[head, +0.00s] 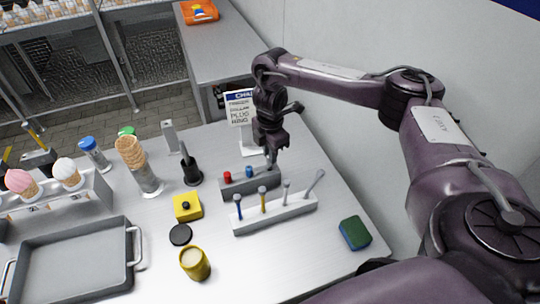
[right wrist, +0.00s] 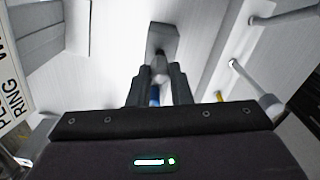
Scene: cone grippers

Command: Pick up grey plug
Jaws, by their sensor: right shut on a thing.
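A grey block (head: 250,187) stands on the table with a red plug (head: 227,177) and a blue plug (head: 249,172) on its top. My right gripper (head: 271,163) points down over the right end of this block. Its fingers (right wrist: 160,76) are shut on the grey plug (right wrist: 160,61), which is mostly hidden between them. The end of the grey block (right wrist: 164,37) shows just past the fingertips in the right wrist view. I cannot tell whether the plug is still seated in the block. My left gripper is not in view.
A white rack (head: 275,214) with several upright sticks stands just in front of the block. A sign (head: 240,112) stands behind. A black stand (head: 192,172), a yellow box (head: 187,207) and a yellow jar (head: 195,264) are to the left. A green-and-blue sponge (head: 355,233) lies right.

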